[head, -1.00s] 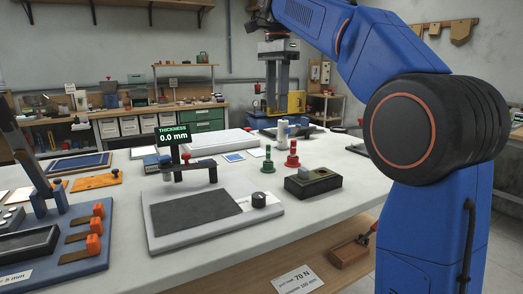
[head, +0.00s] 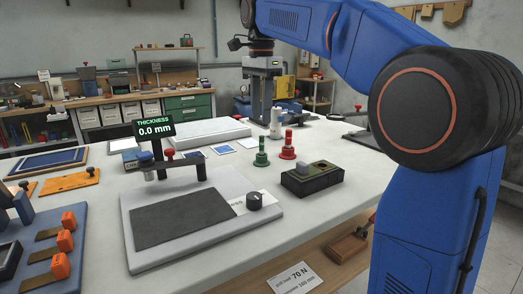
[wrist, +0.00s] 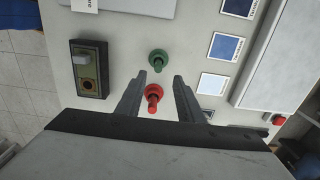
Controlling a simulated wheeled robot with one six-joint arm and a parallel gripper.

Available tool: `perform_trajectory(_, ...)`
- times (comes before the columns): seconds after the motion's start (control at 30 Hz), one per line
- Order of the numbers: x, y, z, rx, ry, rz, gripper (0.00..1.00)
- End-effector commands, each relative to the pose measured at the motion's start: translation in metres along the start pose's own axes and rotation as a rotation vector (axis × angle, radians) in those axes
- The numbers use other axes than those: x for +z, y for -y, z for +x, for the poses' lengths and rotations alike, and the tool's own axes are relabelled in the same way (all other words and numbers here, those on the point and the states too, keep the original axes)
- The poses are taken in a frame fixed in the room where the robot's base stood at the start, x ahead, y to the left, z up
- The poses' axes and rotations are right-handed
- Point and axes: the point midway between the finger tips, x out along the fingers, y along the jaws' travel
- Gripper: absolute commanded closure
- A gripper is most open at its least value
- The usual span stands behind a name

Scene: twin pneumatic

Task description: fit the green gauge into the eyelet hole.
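The green gauge (head: 261,154) stands upright on the table, a short peg on a round base. A similar red gauge (head: 288,146) stands to its right. In the wrist view the green gauge (wrist: 158,60) is just beyond my fingertips, and the red gauge (wrist: 153,95) shows between the fingers, lower down. My gripper (wrist: 160,76) is open and empty above the table; in the head view it (head: 264,118) hangs behind the gauges, pointing down. A dark block (head: 312,181) with a grey piece lies nearby; its top has a round reddish-ringed hole (wrist: 88,86), apparently the eyelet.
A thickness gauge stand (head: 190,205) with a dark plate and knob occupies the front of the table. A white cylinder (head: 276,124) stands beside my gripper in the head view. Flat blue-and-white cards (wrist: 224,47) lie near the gauges. The block is close to the table's front edge.

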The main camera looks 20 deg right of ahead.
Motion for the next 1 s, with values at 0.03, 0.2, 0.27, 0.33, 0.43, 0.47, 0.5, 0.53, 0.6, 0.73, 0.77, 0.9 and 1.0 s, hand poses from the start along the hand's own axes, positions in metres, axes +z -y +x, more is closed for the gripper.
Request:
perform_trajectory(0.03, 0.0, -0.001, 0.009, 0.003, 0.0, 0.0, 0.66)
perform_trajectory(0.2, 0.0, 0.0, 0.029, 0.001, 0.0, 0.0, 0.66)
perform_trajectory(0.27, 0.0, 0.0, 0.032, 0.002, 0.0, 0.0, 0.66)
perform_trajectory(0.33, 0.0, 0.0, 0.035, 0.002, 0.0, 0.0, 0.66)
perform_trajectory(0.43, 0.0, -0.001, 0.041, 0.001, 0.0, 0.0, 0.66)
perform_trajectory(0.47, 0.0, -0.002, 0.044, 0.001, 0.0, 0.0, 0.66)
perform_trajectory(0.5, 0.0, -0.003, 0.05, 0.002, 0.0, 0.0, 0.66)
perform_trajectory(0.53, 0.0, -0.003, 0.054, 0.002, 0.0, 0.0, 0.66)
perform_trajectory(0.6, 0.001, -0.004, 0.064, 0.002, 0.0, 0.0, 0.66)
perform_trajectory(0.73, 0.0, -0.004, 0.079, 0.002, 0.0, 0.0, 0.66)
perform_trajectory(0.77, 0.0, -0.004, 0.082, 0.002, 0.0, 0.0, 0.66)
perform_trajectory(0.9, 0.0, -0.003, 0.086, 0.0, 0.0, 0.0, 0.66)
perform_trajectory(1.0, 0.0, -0.003, 0.086, 0.0, 0.0, 0.0, 0.66)
